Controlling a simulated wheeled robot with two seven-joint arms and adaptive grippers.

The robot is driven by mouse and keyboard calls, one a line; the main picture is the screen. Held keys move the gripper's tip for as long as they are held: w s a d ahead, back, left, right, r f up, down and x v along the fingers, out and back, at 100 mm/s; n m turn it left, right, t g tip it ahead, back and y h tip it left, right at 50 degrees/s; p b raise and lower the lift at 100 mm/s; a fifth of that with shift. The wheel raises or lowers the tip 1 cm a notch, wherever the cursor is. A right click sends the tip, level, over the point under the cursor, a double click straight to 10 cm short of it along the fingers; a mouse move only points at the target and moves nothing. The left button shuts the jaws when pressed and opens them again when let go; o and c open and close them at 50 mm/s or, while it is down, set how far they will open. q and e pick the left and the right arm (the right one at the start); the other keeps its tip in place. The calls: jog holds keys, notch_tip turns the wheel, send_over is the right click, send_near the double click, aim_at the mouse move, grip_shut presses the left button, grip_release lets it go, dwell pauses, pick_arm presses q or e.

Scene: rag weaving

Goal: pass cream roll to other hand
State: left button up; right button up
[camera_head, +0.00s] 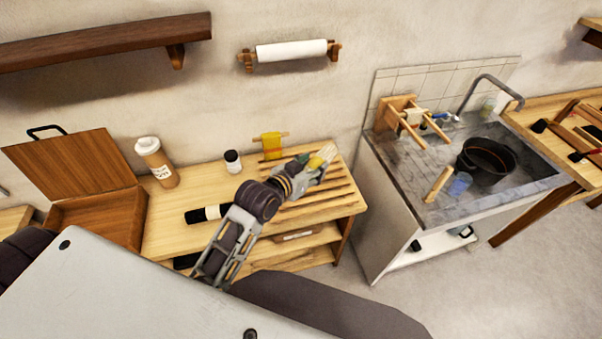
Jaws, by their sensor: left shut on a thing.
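My left gripper (316,169) is over the slatted right part of the wooden bench. It is shut on a cream roll (324,154), whose pale end sticks out past the fingertips toward the back right. The fingers hide the rest of the roll. My right gripper is not in view.
A sink unit (395,181) with a dark pot (486,162) stands right, across a gap.

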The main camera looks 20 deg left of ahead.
pick_arm(q)
jog(key=w+d+r+m+g+h, duration=0.2)
jog(key=d+r+m+h, duration=0.2)
jog(key=d+r, duration=0.6)
notch_tip(320, 180, up, 2)
jog(key=shift+d+r+m+h, duration=0.2)
jog(key=shift+d+m+h, duration=0.1)
jog(key=shift+d+h, duration=0.1)
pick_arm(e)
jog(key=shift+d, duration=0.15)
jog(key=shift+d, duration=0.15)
